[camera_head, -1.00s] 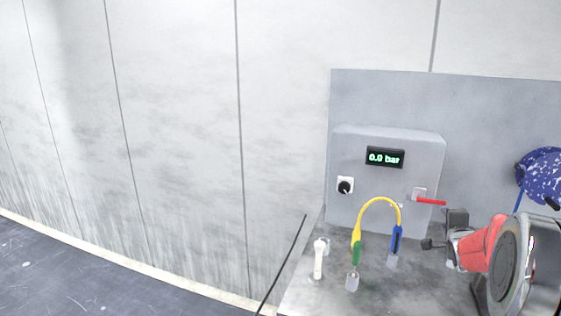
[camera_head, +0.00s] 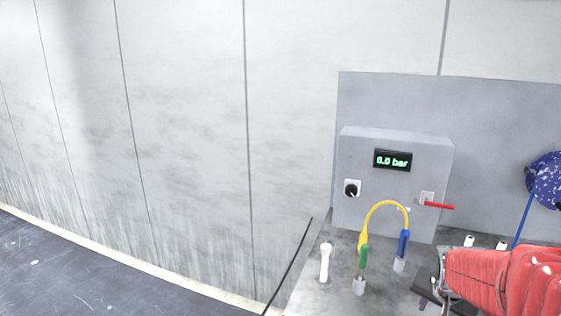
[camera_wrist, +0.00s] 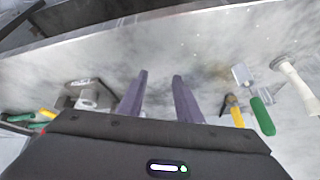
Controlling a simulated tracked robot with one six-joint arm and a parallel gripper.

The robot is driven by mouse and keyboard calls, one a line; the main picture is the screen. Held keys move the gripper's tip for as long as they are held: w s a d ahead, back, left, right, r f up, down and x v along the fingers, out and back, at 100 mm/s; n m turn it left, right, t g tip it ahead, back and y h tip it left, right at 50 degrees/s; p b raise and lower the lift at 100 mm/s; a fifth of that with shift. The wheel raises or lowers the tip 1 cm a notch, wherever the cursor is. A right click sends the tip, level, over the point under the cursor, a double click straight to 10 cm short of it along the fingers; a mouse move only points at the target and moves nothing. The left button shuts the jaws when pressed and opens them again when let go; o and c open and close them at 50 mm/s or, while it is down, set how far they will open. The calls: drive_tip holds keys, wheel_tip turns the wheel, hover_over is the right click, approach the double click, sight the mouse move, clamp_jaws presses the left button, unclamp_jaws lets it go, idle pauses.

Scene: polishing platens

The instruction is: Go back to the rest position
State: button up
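My gripper (camera_wrist: 160,78) shows in the wrist view as two grey-purple fingers standing apart, with only the grey bench surface between them. It is open and empty. In the head view my red arm reaches in at the lower right, and a dark part of its end shows low above the bench, right of the yellow hose (camera_head: 386,206). The fingertips are hard to make out there. The hose arches between a green connector (camera_head: 363,256) and a blue connector (camera_head: 403,243). The green connector also shows in the wrist view (camera_wrist: 262,116).
A grey box with a display (camera_head: 392,160) reading 0.0 bar, a black knob (camera_head: 351,188) and a red lever (camera_head: 438,206) stands behind. A white upright piece (camera_head: 325,262) is on the bench. A blue speckled round thing (camera_head: 546,180) is at right. Left of the bench is open floor.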

drive_tip(key=s+a+r+n+y, duration=0.1)
drive_tip(key=s+a+r+n, duration=0.3)
drive_tip(key=s+a, duration=0.5)
drive_tip(key=s+a+r+n+y, duration=0.1)
drive_tip(key=s+a+r+n, duration=0.3)
drive_tip(key=s+a, duration=0.5)
drive_tip(key=a, duration=0.3)
drive_tip(key=shift+a+r+t+y, duration=0.3)
drive_tip(key=shift+a+t+y, duration=0.1)
drive_tip(key=shift+s, duration=0.1)
